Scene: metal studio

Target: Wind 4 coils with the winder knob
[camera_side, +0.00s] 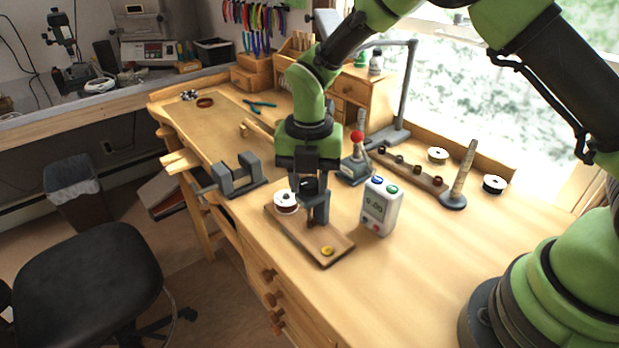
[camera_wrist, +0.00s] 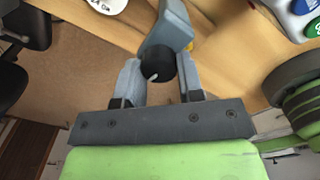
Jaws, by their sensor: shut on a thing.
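The winder stands on a wooden base board (camera_side: 338,255) on the bench, with a grey post (camera_side: 321,208) and a white-flanged spool (camera_side: 286,197). My gripper (camera_side: 308,188) points down at the winder. In the wrist view, my gripper (camera_wrist: 158,78) is shut on the black winder knob (camera_wrist: 157,63), one finger on each side; a white mark shows on the knob. The grey post (camera_wrist: 172,22) is just beyond it, and the spool's edge (camera_wrist: 106,4) shows at the top.
A grey vise (camera_side: 238,175) is to the left. A red-knobbed lever device (camera_side: 355,160) stands behind the counter. A wooden rack (camera_side: 410,172), a rod on a round base (camera_side: 462,178) and spools (camera_side: 495,184) are at right.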

